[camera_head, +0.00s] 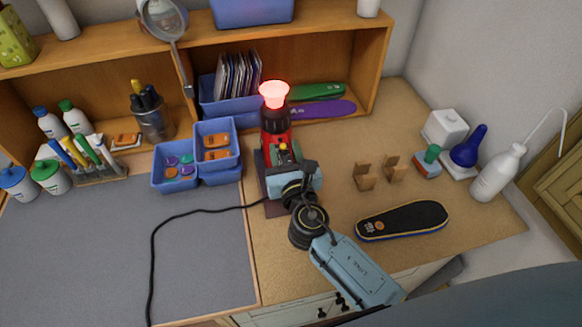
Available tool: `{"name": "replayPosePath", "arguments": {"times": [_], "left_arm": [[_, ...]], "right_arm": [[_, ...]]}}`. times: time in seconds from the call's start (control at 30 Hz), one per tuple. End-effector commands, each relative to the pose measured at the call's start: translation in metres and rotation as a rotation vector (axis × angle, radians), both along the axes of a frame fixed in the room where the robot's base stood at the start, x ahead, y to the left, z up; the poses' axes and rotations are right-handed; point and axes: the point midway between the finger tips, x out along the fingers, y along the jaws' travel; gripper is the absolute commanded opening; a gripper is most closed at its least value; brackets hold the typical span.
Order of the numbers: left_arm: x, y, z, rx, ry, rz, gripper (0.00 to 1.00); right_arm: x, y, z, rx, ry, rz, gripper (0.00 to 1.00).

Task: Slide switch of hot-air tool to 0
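The hot-air tool (272,124) stands upright with a red body and a dark collar. Its nozzle (274,93) at the top glows bright red. A small yellow and red detail shows low on its front, but I cannot make out the switch position. My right gripper (283,160) is at the lower front of the tool, its arm reaching in from the bottom right. The fingertips are small and partly hidden against the tool, so I cannot tell whether they touch it or are open. My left gripper is not in view.
A black insole (402,220) lies on the table at right. Two wooden holders (365,177) stand behind it. Blue bins (172,181) sit left of the tool. A black cord (185,215) runs over the grey mat (90,265). A white bottle (497,174) stands at far right.

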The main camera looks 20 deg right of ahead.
Motion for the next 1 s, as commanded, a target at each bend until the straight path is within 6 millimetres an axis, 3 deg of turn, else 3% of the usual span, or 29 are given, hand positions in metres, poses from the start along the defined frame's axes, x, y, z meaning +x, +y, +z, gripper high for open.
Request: {"name": "replayPosePath", "arguments": {"times": [0.53,0.7,1.0], "left_arm": [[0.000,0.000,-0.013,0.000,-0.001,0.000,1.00],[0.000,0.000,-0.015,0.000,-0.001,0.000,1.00],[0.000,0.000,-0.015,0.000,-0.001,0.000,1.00]], "right_arm": [[-0.109,0.009,-0.003,-0.001,0.003,0.000,0.37],[-0.124,0.010,-0.001,-0.001,0.001,0.000,0.37],[-0.127,0.010,0.000,0.000,0.001,-0.001,0.37]]}}
